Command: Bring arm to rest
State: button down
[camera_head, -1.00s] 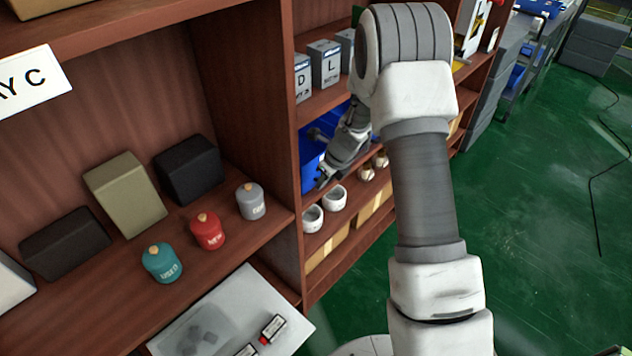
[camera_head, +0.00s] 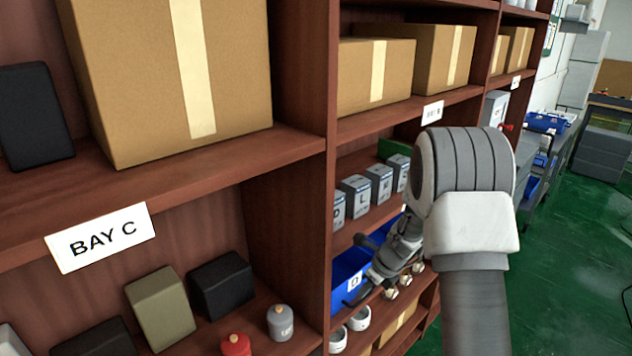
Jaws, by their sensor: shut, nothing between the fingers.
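My gripper (camera_head: 357,299) is at the end of my grey and white arm, right of centre. It is shut and I see nothing held in it. It hangs in front of the middle bay, its fingers pointing down and left across a blue bin (camera_head: 346,284). I cannot tell whether it touches the bin. The arm bends at a large ribbed joint above and to the right of the gripper, and hides part of the shelves behind.
The wooden shelf unit (camera_head: 262,164) fills the left and middle. White cups (camera_head: 358,318) and small gold-and-white items (camera_head: 404,281) stand near the gripper. Grey lettered boxes (camera_head: 356,196) are above it. Cardboard boxes (camera_head: 376,76) fill upper shelves. Green floor (camera_head: 570,260) is open at right.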

jog(key=s+a+r+n+b, duration=0.1)
jog(key=s+a+r+n, duration=0.1)
jog(key=s+r+n, duration=0.65)
jog(key=s+a+r+n, duration=0.3)
jog(key=r+n, duration=0.2)
jog(key=r, duration=0.6)
jog(key=s+d+r+n+t+h, duration=0.1)
jog(key=s+r+n, duration=0.1)
jog(key=s+n, duration=0.5)
jog(key=s+d+r+n+t+h+b, duration=0.1)
jog(key=s+r+n, duration=0.2)
jog(key=s+n, duration=0.4)
jog(key=shift+s+h+b, duration=0.3)
jog(key=shift+s+h, duration=0.1)
jog(key=shift+s, duration=2.3)
jog(key=shift+d+r, duration=0.1)
